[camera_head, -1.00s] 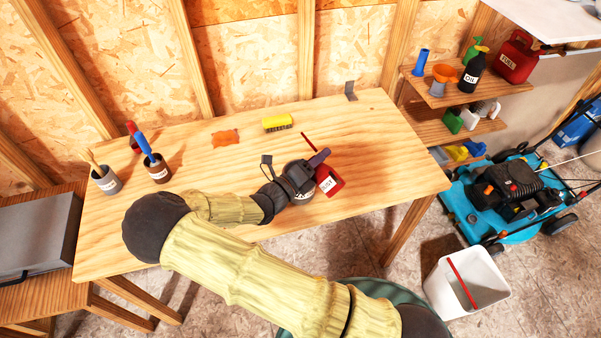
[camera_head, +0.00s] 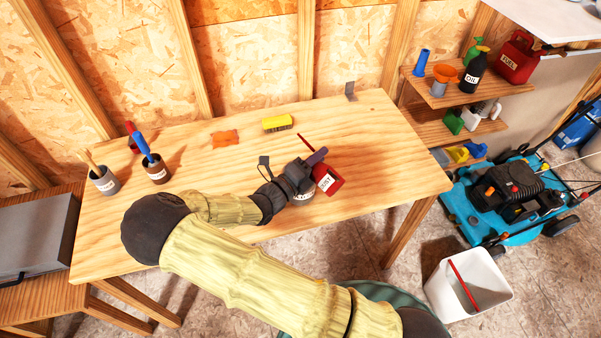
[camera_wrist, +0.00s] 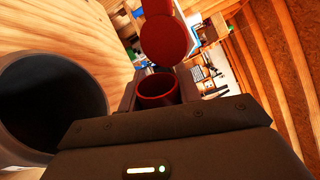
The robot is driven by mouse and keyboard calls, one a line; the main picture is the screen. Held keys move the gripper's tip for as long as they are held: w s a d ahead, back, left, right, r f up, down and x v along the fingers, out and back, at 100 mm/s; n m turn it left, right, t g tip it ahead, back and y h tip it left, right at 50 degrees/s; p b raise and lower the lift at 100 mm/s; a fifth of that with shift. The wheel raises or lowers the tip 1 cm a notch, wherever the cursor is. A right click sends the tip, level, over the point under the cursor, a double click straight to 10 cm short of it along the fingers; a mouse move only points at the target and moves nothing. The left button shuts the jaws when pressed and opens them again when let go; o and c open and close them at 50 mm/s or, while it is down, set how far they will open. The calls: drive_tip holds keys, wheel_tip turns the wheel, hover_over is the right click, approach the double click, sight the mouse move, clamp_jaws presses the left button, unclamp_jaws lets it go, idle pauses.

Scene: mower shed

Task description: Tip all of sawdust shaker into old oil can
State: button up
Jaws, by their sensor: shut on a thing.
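The sawdust shaker is a red container (camera_head: 331,177) with a white label, partly readable as "DUST", tilted in my gripper (camera_head: 307,171). In the wrist view, its round open mouth (camera_wrist: 157,88) shows between the jaws, with a red disc-like lid beyond it. My gripper (camera_wrist: 157,100) is shut on the shaker. The old oil can (camera_head: 303,197) is a grey can standing on the bench, mostly hidden beneath my gripper. Its wide open mouth (camera_wrist: 45,105) fills the left of the wrist view, with a dark inside. The shaker is apart from the can's opening there. No falling sawdust shows.
On the wooden bench (camera_head: 240,150) are a yellow brush (camera_head: 277,122), an orange rag (camera_head: 225,137) and two pots of tools (camera_head: 104,182) at the left. A white bin (camera_head: 440,285) and a blue mower (camera_head: 515,195) stand right.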

drive_tip(key=shift+w+a+r+n, duration=0.1)
drive_tip(key=shift+w+a+n, duration=0.25)
drive_tip(key=shift+n, duration=0.15)
drive_tip(key=shift+r, duration=0.1)
drive_tip(key=shift+w+a+r+n+t+p, duration=0.1)
drive_tip(key=shift+a+n+t+p, duration=0.05)
drive_tip(key=shift+n+p, duration=1.05)
drive_tip(key=shift+w+a+r+n+t+p, duration=0.15)
drive_tip(key=shift+n+p, duration=0.55)
drive_tip(key=shift+p, duration=0.9)
drive_tip(key=shift+w+a+n+y+p, duration=0.15)
drive_tip(key=shift+n+p, duration=1.05)
drive_tip(key=shift+n, duration=0.05)
drive_tip(key=shift+w+a+n+y+p, duration=0.15)
drive_tip(key=shift+n+p, duration=1)
drive_tip(key=shift+n, duration=0.1)
idle(2.1)
